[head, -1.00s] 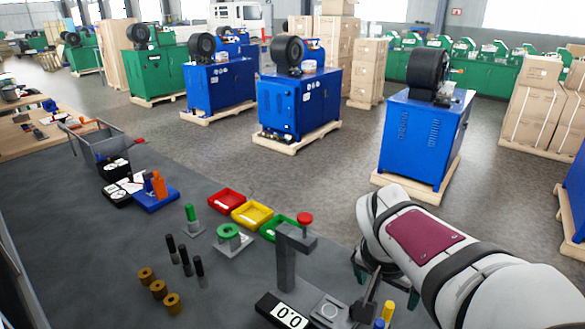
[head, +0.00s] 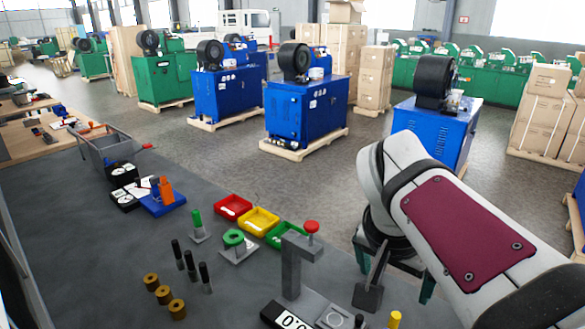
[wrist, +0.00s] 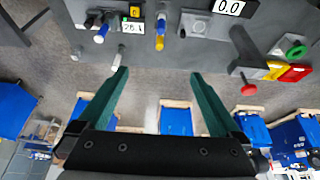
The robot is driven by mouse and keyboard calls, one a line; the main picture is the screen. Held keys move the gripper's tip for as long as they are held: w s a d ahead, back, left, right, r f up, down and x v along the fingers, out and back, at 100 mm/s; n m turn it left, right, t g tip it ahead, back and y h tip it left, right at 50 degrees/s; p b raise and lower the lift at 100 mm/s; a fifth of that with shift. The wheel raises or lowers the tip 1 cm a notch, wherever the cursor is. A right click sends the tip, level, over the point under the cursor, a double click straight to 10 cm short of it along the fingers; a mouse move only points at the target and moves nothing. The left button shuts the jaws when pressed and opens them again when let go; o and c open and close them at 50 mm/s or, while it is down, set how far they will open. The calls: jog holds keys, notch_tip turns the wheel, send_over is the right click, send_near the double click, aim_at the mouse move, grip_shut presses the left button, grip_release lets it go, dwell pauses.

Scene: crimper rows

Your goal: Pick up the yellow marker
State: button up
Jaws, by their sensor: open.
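The yellow marker (head: 395,320) shows only its top at the bottom edge of the head view. In the wrist view a yellow end (wrist: 160,43) sits beside a blue part (wrist: 161,20) near the top centre; I cannot tell whether they are one piece. My gripper (wrist: 158,73) has two green fingers spread wide with nothing between them. The yellow end lies beyond the fingertips, apart from them. In the head view my gripper is partly hidden behind my arm.
A grey stand with a red knob (head: 311,227) and a display box (head: 285,315) stand left of the marker. Red (head: 232,207), yellow (head: 258,222) and green trays lie behind. Another blue item (wrist: 102,32) shows in the wrist view. Brown rings and black pegs stand at left.

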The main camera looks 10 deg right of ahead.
jog(key=s+a+f+n+g+y, duration=0.1)
jog(key=s+a+f+y, duration=0.1)
jog(key=s+a+f, duration=0.3)
jog(key=s+a+f+n+g+y, duration=0.1)
jog(key=s+a+f, duration=0.4)
jog(key=s, duration=0.5)
jog(key=shift+s+f+n+g+y, duration=0.3)
jog(key=shift+f+n+g+y, duration=0.1)
jog(key=shift+f+n+y, duration=0.15)
jog(key=shift+g+y, duration=0.3)
jog(key=shift+y, duration=0.15)
jog(key=s, duration=0.1)
jog(key=s+a+f, duration=0.1)
jog(key=s+f, duration=0.1)
jog(key=shift+a, duration=0.35)
jog(key=c, duration=0.4)
jog(key=shift+c, duration=1)
jog(key=w+d+r+n, duration=0.2)
jog(key=w+d+r, duration=0.1)
jog(key=w, duration=0.4)
jog(key=w+d+r+n, duration=0.2)
jog(key=w+d, duration=0.1)
jog(key=w, duration=0.4)
jog(key=n+h, duration=0.2)
jog(key=n, duration=0.4)
send_over(396, 315)
notch_tip(396, 315, down, 3)
jog(key=shift+m, duration=0.25)
notch_tip(396, 315, down, 15)
jog(key=shift+r, duration=0.2)
